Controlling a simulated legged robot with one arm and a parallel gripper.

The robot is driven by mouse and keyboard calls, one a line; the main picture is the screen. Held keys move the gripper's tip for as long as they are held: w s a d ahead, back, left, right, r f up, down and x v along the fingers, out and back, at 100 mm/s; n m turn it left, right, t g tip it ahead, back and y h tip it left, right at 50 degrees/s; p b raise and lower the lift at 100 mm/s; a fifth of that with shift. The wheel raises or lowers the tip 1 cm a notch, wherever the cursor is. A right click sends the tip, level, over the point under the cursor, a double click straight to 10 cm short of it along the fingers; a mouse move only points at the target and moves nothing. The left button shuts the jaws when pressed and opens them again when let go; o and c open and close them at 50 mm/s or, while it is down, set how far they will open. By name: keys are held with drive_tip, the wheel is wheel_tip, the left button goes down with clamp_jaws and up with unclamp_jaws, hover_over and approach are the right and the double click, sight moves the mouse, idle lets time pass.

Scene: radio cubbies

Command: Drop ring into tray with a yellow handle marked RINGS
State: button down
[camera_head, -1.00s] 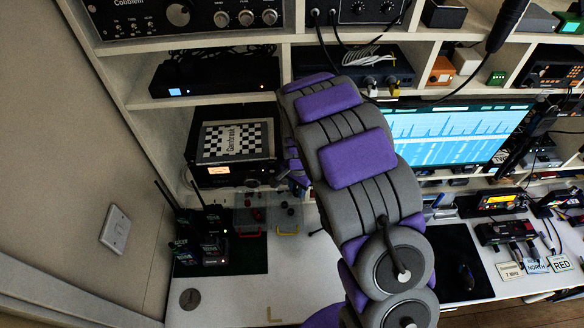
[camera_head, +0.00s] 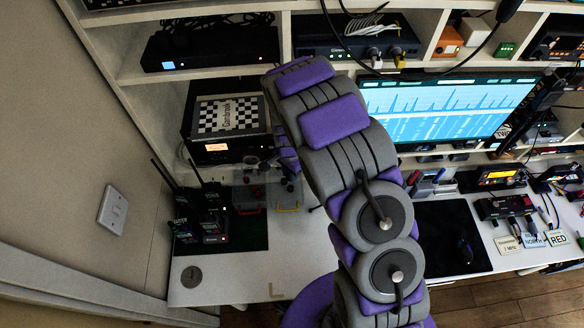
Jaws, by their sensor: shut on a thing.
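A small tray with a yellow handle (camera_head: 288,209) sits on the white desk, left of my arm. Its label is too small to read. A similar tray with a red handle (camera_head: 249,210) is just left of it. Dark small items lie in or by the trays, too small to name. My gripper (camera_head: 256,163) shows small and grey beyond my purple and grey arm, above and behind the trays, and is partly hidden. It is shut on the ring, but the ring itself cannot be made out.
Handheld radios with upright antennas (camera_head: 200,205) stand on a dark green mat (camera_head: 246,234) left of the trays. A box with a checkered top (camera_head: 228,115) fills the cubby behind. A monitor (camera_head: 435,108) and black mat (camera_head: 448,238) are right of my arm.

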sight(288, 175)
drive_tip(key=shift+a+f, duration=0.4)
drive_tip(key=shift+d, duration=0.15)
drive_tip(key=c, duration=0.8)
unclamp_jaws()
drive_tip(key=shift+d+r, duration=0.1)
drive_tip(key=shift+d, duration=0.4)
drive_tip(key=shift+c, duration=0.2)
drive_tip(key=shift+a, duration=0.45)
drive_tip(key=shift+a+r, duration=0.15)
drive_tip(key=shift+r, duration=0.05)
wheel_tip(288, 175, up, 17)
drive_tip(key=p, duration=0.1)
drive_tip(key=shift+d+p, duration=0.3)
drive_tip(key=shift+p, duration=0.05)
drive_tip(key=shift+w+f, duration=0.1)
